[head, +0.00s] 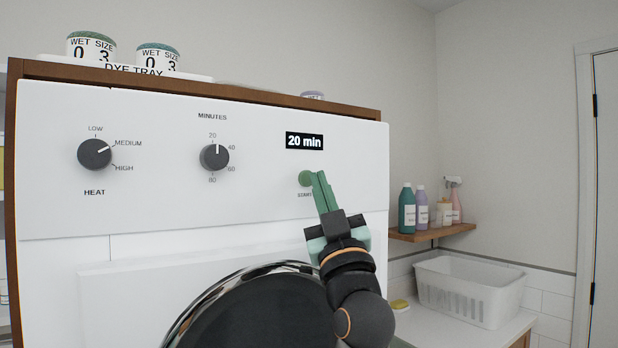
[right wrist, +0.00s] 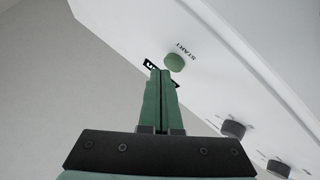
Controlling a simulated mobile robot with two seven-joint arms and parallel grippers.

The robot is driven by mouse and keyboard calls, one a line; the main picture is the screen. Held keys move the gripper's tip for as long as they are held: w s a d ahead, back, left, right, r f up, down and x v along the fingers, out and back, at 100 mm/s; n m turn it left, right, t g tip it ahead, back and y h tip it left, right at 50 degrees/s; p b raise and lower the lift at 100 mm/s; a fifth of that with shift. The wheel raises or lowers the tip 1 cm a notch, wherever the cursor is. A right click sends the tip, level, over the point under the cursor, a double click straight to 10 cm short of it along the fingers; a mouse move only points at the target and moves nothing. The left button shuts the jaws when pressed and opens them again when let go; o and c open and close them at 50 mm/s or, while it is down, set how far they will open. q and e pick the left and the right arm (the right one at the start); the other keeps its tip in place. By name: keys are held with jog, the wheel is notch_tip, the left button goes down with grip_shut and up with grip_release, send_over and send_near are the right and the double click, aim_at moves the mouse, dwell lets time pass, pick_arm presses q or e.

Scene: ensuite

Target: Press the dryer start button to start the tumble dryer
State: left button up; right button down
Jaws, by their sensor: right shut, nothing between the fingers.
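The green round start button (head: 305,178) is on the white dryer panel (head: 255,200), below the display (head: 304,141), which reads "20 min". It also shows in the right wrist view (right wrist: 175,62), beside the word START. My right gripper (head: 319,174) is shut and empty, its green fingertips right at the button and overlapping its right edge in the head view. In the right wrist view the fingertips (right wrist: 160,71) are just below and left of the button. I cannot tell whether they touch it. My left gripper is not in view.
The heat knob (head: 94,153) points toward MEDIUM, and the minutes knob (head: 214,157) points up near 20. The round dryer door (head: 255,312) is below the panel. Labelled tubs stand on a tray (head: 130,69) on top. A white basket (head: 470,289) and a bottle shelf (head: 432,233) are right.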

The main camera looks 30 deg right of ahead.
jog(key=shift+w, duration=0.5)
dwell(0.7)
jog(key=shift+s, duration=0.9)
jog(key=shift+s, duration=0.1)
jog(key=s, duration=0.4)
jog(key=s+p, duration=0.1)
jog(key=shift+s+d, duration=0.25)
jog(key=shift+s, duration=0.15)
dwell(0.5)
